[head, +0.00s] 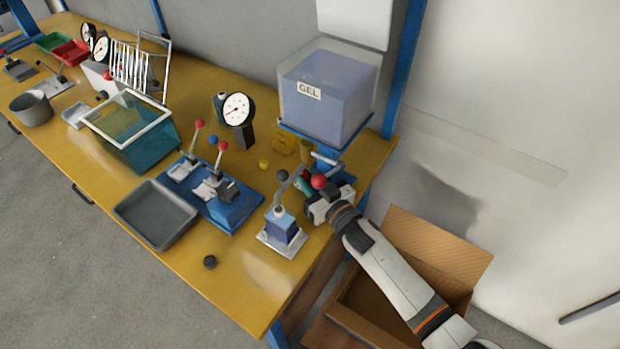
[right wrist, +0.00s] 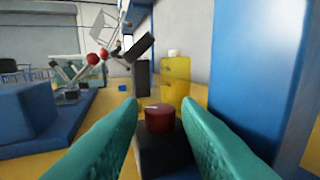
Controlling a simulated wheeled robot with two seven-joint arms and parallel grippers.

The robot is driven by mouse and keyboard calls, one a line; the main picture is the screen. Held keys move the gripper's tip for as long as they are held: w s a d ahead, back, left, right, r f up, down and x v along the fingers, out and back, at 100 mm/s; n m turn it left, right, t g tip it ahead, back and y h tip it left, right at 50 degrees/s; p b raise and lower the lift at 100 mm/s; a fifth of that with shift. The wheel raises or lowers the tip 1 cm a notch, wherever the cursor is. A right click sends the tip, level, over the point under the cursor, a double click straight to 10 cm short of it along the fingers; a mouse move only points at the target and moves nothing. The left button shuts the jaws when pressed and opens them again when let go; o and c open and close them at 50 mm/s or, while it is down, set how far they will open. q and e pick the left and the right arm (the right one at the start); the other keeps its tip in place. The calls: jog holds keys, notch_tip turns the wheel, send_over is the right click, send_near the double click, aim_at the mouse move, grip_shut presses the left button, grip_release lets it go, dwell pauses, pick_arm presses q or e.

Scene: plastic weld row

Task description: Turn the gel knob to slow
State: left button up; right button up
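The gel tank (head: 327,100), a translucent bluish box labelled GEL, stands on a blue stand at the table's right end. In the right wrist view a dark red round knob (right wrist: 160,118), with a pale mark on top, sits on a black base (right wrist: 163,152). My right gripper (right wrist: 159,104) is open, with one teal finger on each side of the knob. I cannot tell whether either finger touches it. My left gripper is not in view.
A yellow bottle (right wrist: 176,78) is behind the knob, and a blue post (right wrist: 245,70) rises close on the right. An open cardboard box (head: 445,245) is below my right arm.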

grip_shut()
jog(key=shift+r+n+g+y+p, duration=0.15)
jog(key=shift+n+g+y+p, duration=0.25)
jog(key=shift+y, duration=0.1)
jog(key=shift+w+d+f+n+g+y, duration=0.1)
jog(key=shift+d+f+n+g+y, duration=0.1)
jog(key=shift+n+g+y, duration=0.2)
jog(key=shift+a, duration=0.1)
grip_release()
jog(key=v, duration=1.2)
